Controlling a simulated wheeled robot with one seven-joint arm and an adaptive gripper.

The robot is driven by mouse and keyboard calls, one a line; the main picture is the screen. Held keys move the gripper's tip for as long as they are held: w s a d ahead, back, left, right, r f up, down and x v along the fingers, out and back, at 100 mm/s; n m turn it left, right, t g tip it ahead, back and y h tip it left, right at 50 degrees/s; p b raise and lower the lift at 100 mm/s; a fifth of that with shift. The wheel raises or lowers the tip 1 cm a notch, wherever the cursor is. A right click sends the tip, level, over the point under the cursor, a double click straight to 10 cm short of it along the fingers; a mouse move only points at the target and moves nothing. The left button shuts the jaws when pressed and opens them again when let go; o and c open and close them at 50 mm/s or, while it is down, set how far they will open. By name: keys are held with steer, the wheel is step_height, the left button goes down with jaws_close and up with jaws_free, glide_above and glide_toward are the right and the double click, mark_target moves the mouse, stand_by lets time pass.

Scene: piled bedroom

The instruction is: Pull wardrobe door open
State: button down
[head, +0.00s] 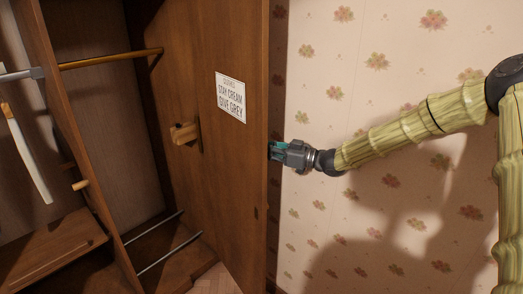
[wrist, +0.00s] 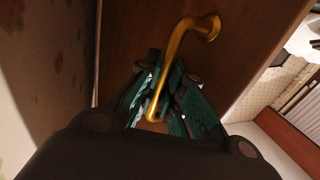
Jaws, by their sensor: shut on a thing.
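The wardrobe door (head: 225,165) is brown wood and stands swung open, its inner face showing in the head view with the wardrobe interior to its left. My gripper (head: 275,151) is at the door's right edge, its fingertips partly hidden behind the door. In the wrist view the brass handle (wrist: 177,60) curves out from the door's outer face (wrist: 140,25). There my gripper (wrist: 162,100) has its teal fingers shut on the handle's free end. The handle is hidden in the head view.
A white sign (head: 230,97) and a wooden block (head: 184,133) are on the door's inner face. The wardrobe interior holds a brass rail (head: 110,58), lower metal rods (head: 160,240) and a wooden divider (head: 75,130). Flowered wallpaper (head: 350,90) lies close behind my arm.

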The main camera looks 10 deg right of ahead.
steer(key=shift+d, duration=0.15)
stand_by(0.3)
steer(key=c, duration=1.8)
jaws_free()
steer(key=shift+o, duration=0.2)
